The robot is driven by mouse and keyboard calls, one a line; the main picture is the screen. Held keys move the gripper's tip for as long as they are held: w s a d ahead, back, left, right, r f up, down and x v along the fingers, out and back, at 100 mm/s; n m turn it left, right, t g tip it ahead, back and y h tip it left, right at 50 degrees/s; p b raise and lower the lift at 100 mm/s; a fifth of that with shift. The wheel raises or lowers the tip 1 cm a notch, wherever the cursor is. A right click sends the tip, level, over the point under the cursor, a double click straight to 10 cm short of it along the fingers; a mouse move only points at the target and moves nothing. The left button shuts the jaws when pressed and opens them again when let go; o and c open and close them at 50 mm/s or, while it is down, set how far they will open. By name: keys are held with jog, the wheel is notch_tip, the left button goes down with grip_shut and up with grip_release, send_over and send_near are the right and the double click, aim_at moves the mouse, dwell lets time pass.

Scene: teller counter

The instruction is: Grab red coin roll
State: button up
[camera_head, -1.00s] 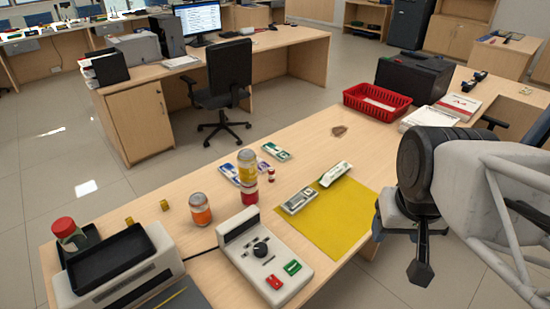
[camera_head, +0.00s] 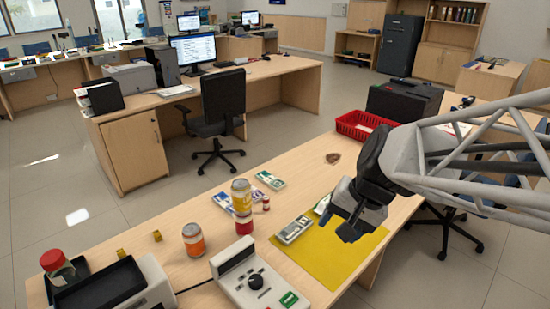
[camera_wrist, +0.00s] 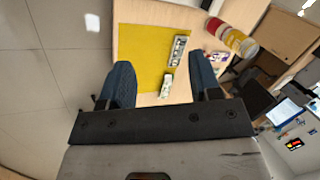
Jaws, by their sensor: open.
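A small red cylinder (camera_head: 266,203), which looks like the red coin roll, stands on the counter (camera_head: 315,186) just right of a stack of two cans. I cannot make it out clearly in the wrist view. My gripper (camera_head: 345,222) is open and empty above the yellow mat, to the right of the red roll and apart from it. In the wrist view, the two fingers of my gripper (camera_wrist: 160,78) are spread wide over the mat's edge, with nothing between them.
A yellow can (camera_head: 241,198) sits on a red can (camera_head: 243,224), close beside the roll. An orange can (camera_head: 194,240), banknote bundles (camera_head: 294,230) on the yellow mat (camera_head: 325,262) and a control box (camera_head: 262,282) stand around.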

jog(key=w+a+f+m+y, duration=0.2)
jog(key=w+a+m, duration=0.1)
jog(key=w, duration=0.3)
jog(key=w+a+f+m+y, duration=0.2)
jog(key=w+a, duration=0.2)
jog(key=w, duration=0.3)
jog(key=m+t+y, duration=0.3)
jog(key=m+t, duration=0.2)
jog(key=m, duration=0.7)
send_over(268, 201)
jog(key=s+d, duration=0.4)
jog(key=s, duration=0.5)
notch_tip(268, 201, down, 16)
jog(key=w+f+m, duration=0.1)
jog(key=w+f, duration=0.1)
jog(key=f, duration=0.1)
jog(key=w+f+m+t, duration=0.1)
jog(key=w+f+m, duration=0.1)
jog(key=f, duration=0.1)
jog(key=w+f+m+t, duration=0.1)
jog(key=w+f+m, duration=0.1)
jog(key=f, duration=0.2)
jog(key=shift+w+a+h, duration=0.25)
jog(key=shift+a+h, duration=0.1)
jog(key=shift+h, duration=0.05)
jog(key=shift+a, duration=0.1)
jog(key=shift+x, duration=1.15)
jog(key=shift+x, duration=2.6)
